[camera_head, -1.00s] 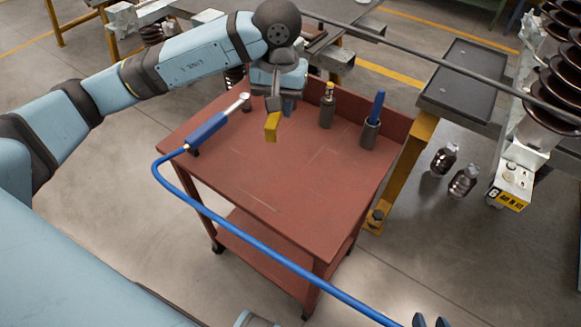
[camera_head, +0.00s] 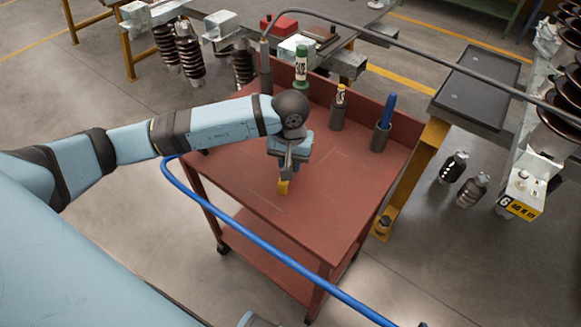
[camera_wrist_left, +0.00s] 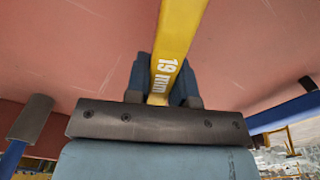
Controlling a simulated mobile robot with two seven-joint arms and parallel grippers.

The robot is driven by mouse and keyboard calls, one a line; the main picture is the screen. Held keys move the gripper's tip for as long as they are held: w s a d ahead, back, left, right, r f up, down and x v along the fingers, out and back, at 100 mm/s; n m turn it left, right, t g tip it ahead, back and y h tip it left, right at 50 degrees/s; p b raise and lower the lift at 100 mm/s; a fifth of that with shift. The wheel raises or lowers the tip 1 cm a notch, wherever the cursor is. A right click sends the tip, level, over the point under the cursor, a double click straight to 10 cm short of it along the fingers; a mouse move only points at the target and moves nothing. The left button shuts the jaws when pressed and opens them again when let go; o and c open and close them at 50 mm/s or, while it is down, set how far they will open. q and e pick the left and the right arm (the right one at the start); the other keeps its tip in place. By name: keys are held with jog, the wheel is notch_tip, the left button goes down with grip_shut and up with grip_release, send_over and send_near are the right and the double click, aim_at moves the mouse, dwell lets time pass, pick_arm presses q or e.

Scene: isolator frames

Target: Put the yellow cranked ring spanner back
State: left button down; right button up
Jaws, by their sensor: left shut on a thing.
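The yellow cranked ring spanner (camera_head: 283,187) is held in my left gripper (camera_head: 285,174) above the red cart top (camera_head: 330,190). In the left wrist view the spanner (camera_wrist_left: 180,30) runs up from between the fingers (camera_wrist_left: 162,82) and bears the print "19 mm". Its upper end is cut off by the frame. In the head view only a short yellow piece shows below the gripper. I cannot tell whether it touches the cart top. Of my right gripper, at most a dark sliver shows at the bottom edge.
Two dark cups stand at the cart's back right, one with a yellow-topped tool (camera_head: 340,97), one with a blue handle (camera_head: 388,108). The cart's front right is clear.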

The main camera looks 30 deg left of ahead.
pick_arm(q)
notch_tip(320, 180, down, 2)
jog(key=shift+f, duration=0.15)
jog(key=shift+f+b, duration=0.25)
jog(key=shift+b, duration=0.05)
jog(key=c, duration=1)
grip_release()
jog(key=shift+r, duration=0.1)
